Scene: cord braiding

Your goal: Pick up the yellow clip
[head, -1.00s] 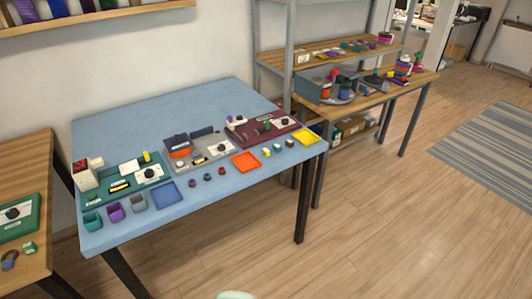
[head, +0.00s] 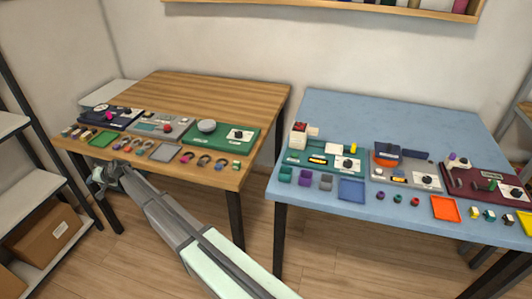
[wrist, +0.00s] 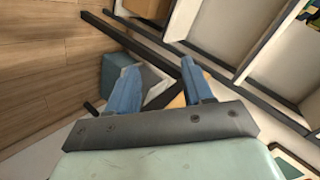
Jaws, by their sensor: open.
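I cannot tell for certain which thing is the yellow clip. Candidates are small: a yellow upright piece (head: 353,148) at the back of the green board on the blue table, and a small yellowish piece (head: 474,213) at that table's front right. Several small curved pieces (head: 203,160) lie along the wooden table's front edge, too small to name. My gripper (wrist: 158,75) is open and empty, its two blue fingers apart in the wrist view. In the head view my gripper (head: 100,182) is beside the wooden table's front left corner, far from the blue table.
The wooden table (head: 215,95) holds dark, grey and green boards. The blue table (head: 400,115) holds more boards, cups, a blue tray (head: 351,189) and an orange tray (head: 446,208). A shelf with a cardboard box (head: 42,232) stands at left. Both tables' backs are clear.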

